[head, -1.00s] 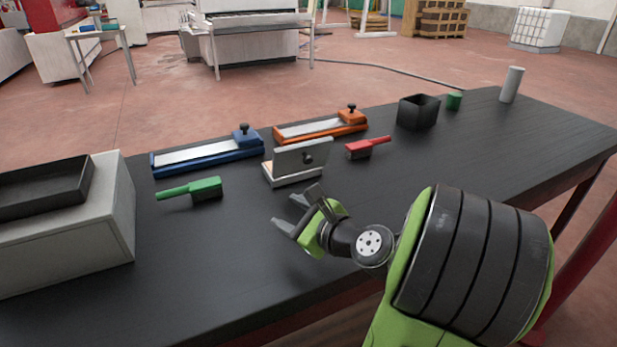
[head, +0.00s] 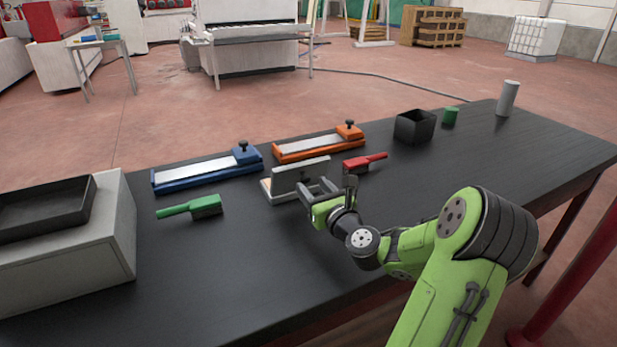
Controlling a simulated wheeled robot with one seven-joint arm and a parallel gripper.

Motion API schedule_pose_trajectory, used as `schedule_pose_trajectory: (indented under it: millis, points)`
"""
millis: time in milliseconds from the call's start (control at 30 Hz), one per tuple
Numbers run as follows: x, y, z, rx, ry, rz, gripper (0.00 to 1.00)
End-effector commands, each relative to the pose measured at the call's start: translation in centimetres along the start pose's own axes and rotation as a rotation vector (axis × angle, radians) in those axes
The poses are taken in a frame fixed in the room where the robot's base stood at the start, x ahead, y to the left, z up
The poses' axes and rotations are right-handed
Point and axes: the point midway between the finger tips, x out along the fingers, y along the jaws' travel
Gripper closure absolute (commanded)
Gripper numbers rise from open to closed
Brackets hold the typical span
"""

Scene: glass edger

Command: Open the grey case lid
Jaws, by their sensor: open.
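The small grey case (head: 280,192) stands near the middle of the dark table, with a flat, pale base. Its grey lid (head: 298,172) shows as a plate standing up steeply from the base. A dark knob on the lid's near face is partly hidden by my gripper. My gripper (head: 313,184) is open, its two fingers pointing at the lid's near face, at the right part of the case. I cannot tell whether the fingers touch the lid or the knob.
A blue-framed holder (head: 205,172) and an orange-framed holder (head: 318,146) lie behind the case. A green brush (head: 205,206) lies left, a red brush (head: 362,162) right. A black bin (head: 415,127) stands farther right. A pale box (head: 95,240) with a black tray fills the left end.

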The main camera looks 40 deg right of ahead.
Motion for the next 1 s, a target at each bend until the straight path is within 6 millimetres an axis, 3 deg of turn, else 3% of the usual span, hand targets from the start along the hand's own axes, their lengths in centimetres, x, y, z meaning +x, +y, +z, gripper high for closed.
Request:
schedule_pose_trajectory:
  millis: [100, 200, 500, 833, 1000]
  points:
    - [2.2, 0.0, 0.1, -0.002, -0.002, 0.001, 0.48]
    - [3.2, 0.0, 0.0, 0.001, -0.001, -0.001, 0.48]
    - [3.6, -0.1, 0.0, 0.001, 0.000, -0.002, 0.49]
    - [3.5, -0.1, 0.0, 0.001, 0.000, -0.002, 1.00]
    - [3.5, -0.1, 0.0, 0.001, 0.000, -0.001, 1.00]
